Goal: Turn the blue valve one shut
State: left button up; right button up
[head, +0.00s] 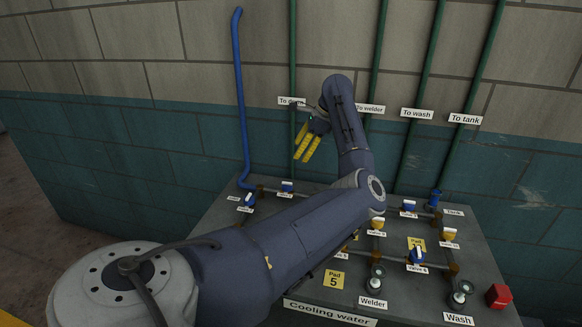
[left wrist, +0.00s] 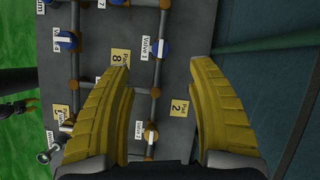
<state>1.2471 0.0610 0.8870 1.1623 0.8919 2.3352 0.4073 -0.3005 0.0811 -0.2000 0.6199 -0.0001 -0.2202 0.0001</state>
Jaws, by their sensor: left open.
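Two blue valves show at the left of the panel in the head view: one by the wall (head: 287,186) and one at the left edge (head: 249,200). My left gripper (head: 301,160) is open and empty, above the panel's back edge near the wall. In the left wrist view its yellow fingers (left wrist: 161,66) are apart, with a blue valve (left wrist: 163,47) beyond and between the fingertips, not touched. My right gripper is not in view.
My left arm hides the panel's middle. More blue valves (head: 409,205), yellow valves (head: 449,234), a red block (head: 498,296) and a blue pipe (head: 240,100) stand around. Green pipes rise along the wall behind the gripper. The air above the panel's left end is clear.

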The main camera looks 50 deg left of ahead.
aim_at(289, 183)
pick_arm(q)
jog(key=shift+t, duration=0.3)
jog(key=x, duration=0.5)
jog(key=d+x, duration=0.1)
jog(key=x, duration=0.5)
jog(key=w+f+x, duration=0.1)
jog(key=x, duration=0.4)
jog(key=shift+s+d+f, duration=0.1)
jog(key=shift+d, duration=0.25)
jog(key=shift+c, duration=0.5)
grip_shut()
